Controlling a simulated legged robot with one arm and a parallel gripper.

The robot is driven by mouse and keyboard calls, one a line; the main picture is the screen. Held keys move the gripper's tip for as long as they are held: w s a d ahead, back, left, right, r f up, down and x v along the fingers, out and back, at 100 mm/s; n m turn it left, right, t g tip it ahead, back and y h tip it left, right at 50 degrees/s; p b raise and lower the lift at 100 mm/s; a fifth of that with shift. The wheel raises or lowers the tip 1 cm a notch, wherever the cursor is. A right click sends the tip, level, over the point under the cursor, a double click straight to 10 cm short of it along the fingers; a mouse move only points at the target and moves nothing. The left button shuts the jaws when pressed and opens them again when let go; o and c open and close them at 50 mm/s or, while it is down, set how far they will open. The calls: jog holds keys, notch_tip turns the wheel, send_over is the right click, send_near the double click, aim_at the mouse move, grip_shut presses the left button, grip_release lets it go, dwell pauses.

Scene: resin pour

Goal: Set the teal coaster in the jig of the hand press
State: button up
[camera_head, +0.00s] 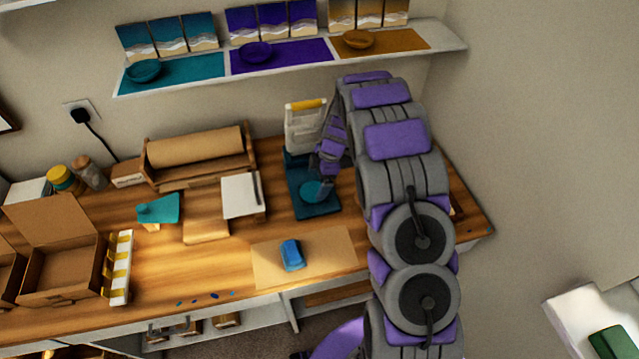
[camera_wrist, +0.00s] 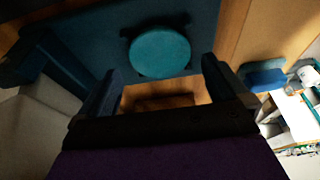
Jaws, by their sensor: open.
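The teal coaster (camera_head: 311,191) is a flat disc lying on the dark blue base (camera_head: 318,210) of the hand press (camera_head: 303,132). In the wrist view the coaster (camera_wrist: 160,52) lies over the dark jig (camera_wrist: 184,20), whose edges show around parts of its rim. I cannot tell if it sits fully flat in it. My gripper (camera_wrist: 158,70) is open, with one finger on each side and a gap between them. The fingers are apart from the coaster, and nothing is held. In the head view my arm hides part of the press and the fingertips are unclear.
A blue block (camera_head: 292,254) lies on a tan mat (camera_head: 335,245) in front of the press. A white notepad (camera_head: 241,196) and a paper roll holder (camera_head: 197,158) stand to the left. An open cardboard box (camera_head: 60,272) is far left. A shelf (camera_head: 290,62) runs above.

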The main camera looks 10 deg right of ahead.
notch_tip(320, 180, up, 4)
jog(key=shift+d+r+p, duration=0.1)
jog(key=shift+p, duration=0.2)
jog(key=d+r, duration=0.4)
jog(key=s+a+r+m+g+h, duration=0.1)
jog(key=s+a+r+m, duration=0.3)
jog(key=s+r, duration=0.5)
jog(key=s+a+r+m+h, duration=0.15)
jog(key=s+r+m, duration=0.45)
jog(key=s, duration=0.6)
jog(key=s+r+m, duration=0.3)
jog(key=s+m, duration=0.5)
jog(key=s, duration=1.3)
jog(key=shift+s+a+g+h+p, duration=0.25)
jog(key=shift+g+h+p, duration=0.1)
jog(key=shift+g+h, duration=0.1)
jog(key=shift+d, duration=0.1)
